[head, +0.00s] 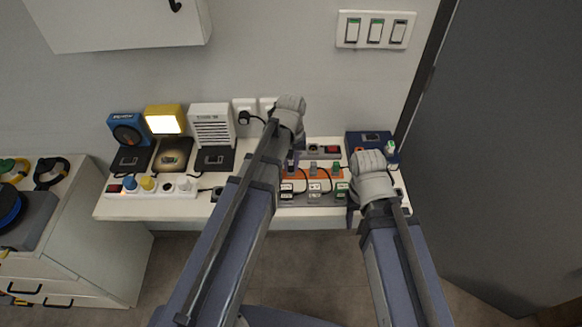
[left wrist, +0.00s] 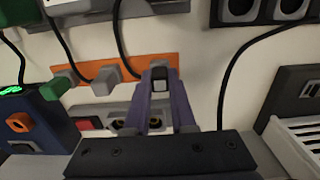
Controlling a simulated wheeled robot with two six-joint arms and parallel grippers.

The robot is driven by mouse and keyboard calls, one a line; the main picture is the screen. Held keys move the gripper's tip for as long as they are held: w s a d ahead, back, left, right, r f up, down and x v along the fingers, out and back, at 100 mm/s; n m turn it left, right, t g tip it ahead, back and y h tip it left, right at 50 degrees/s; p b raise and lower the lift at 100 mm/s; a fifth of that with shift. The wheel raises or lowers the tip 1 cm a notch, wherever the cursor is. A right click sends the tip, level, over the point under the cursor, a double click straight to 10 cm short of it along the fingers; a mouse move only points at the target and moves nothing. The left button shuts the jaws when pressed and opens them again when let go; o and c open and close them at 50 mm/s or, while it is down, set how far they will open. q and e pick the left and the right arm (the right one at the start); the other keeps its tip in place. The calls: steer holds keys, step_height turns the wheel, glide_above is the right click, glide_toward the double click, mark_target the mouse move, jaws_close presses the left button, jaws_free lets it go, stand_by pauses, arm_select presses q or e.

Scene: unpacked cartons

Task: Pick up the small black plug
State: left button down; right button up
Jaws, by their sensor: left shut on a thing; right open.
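My left gripper (head: 292,160) is shut over the left end of an orange power strip (head: 325,178). In the left wrist view my left gripper (left wrist: 160,84) has its fingers closed on a small black plug (left wrist: 160,85). The orange strip (left wrist: 110,88) lies behind the fingertips there, with grey plugs and a green plug beside them. In the head view the held plug is mostly hidden by the fingers and arm. I cannot tell whether it is still seated in the strip. My right gripper (head: 352,208) is open and empty near the table's front right.
A white power strip (head: 165,187) with several plugs lies at the left of the white table. A blue device (head: 370,141) stands at the back right. Grey strips lie before and behind the orange one. Loose black cords cross the work area.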

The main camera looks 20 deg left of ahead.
mark_target(291, 164)
arm_select(q)
steer(key=shift+r, duration=0.15)
arm_select(e)
steer(key=shift+r, duration=0.15)
arm_select(q)
step_height(291, 164, up, 10)
steer(key=p, duration=1)
arm_select(e)
step_height(291, 164, up, 10)
